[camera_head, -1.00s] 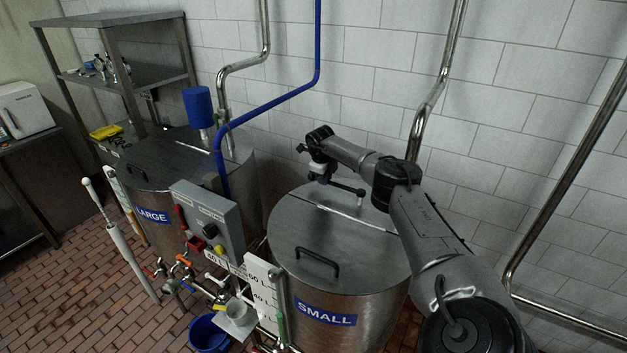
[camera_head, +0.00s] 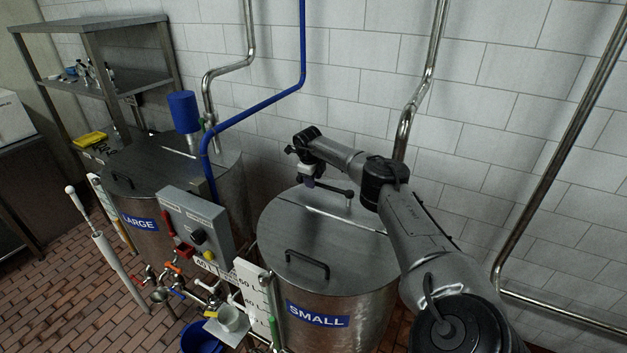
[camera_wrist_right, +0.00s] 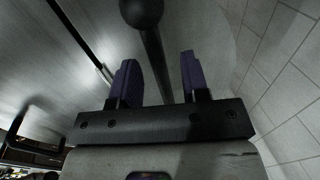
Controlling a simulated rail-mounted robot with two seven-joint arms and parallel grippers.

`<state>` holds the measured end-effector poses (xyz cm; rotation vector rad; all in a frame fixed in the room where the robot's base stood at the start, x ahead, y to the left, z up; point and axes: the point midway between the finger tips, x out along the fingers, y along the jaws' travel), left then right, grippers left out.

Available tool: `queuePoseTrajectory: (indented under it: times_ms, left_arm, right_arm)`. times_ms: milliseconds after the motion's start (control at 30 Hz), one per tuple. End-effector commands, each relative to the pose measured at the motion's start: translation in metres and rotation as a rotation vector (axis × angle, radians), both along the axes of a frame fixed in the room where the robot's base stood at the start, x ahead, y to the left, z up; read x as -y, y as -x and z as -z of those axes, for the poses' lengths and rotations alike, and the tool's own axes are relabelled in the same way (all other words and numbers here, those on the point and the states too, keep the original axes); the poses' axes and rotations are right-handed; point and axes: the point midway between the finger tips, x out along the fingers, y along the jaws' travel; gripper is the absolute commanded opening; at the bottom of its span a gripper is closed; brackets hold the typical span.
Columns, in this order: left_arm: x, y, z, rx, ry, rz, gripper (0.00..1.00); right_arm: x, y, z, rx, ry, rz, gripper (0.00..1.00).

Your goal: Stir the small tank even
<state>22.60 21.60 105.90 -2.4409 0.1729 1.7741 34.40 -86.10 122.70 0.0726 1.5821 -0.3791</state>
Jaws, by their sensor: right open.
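The small tank (camera_head: 335,322) is a steel drum with a blue SMALL label, standing right of centre. Its flat steel lid (camera_head: 345,243) is down and has a black loop handle (camera_head: 307,262) at the front. A black crank bar with a round knob (camera_head: 349,193) lies above the back of the lid. My right gripper (camera_head: 307,182) is over the lid's back left edge, by the crank. In the right wrist view its purple fingers (camera_wrist_right: 160,78) are apart, with the dark bar (camera_wrist_right: 157,60) running between or beyond them; I cannot tell which. My left gripper is out of view.
The large tank (camera_head: 165,185) stands left with a blue motor (camera_head: 184,110). A grey control box (camera_head: 195,225) and several taps sit between the tanks. Pipes run up the tiled wall behind.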

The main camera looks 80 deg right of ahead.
Motion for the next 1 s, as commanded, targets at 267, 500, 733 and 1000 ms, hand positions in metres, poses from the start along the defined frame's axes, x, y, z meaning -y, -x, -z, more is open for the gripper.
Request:
queuePoseTrajectory:
  times_ms: [267,500,733,1000]
  left_arm:
    - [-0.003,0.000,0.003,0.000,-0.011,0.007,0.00]
    - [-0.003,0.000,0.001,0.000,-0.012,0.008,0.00]
    - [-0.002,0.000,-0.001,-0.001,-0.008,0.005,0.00]
    - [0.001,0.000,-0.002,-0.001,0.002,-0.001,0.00]
  right_arm:
    - [-0.008,-0.003,-0.048,0.004,0.002,-0.002,0.42]
    - [-0.017,-0.005,-0.093,0.004,0.001,0.000,0.42]
    - [-0.023,-0.007,-0.120,0.002,0.002,0.001,0.42]
    - [-0.024,-0.007,-0.130,0.000,0.002,0.002,0.42]
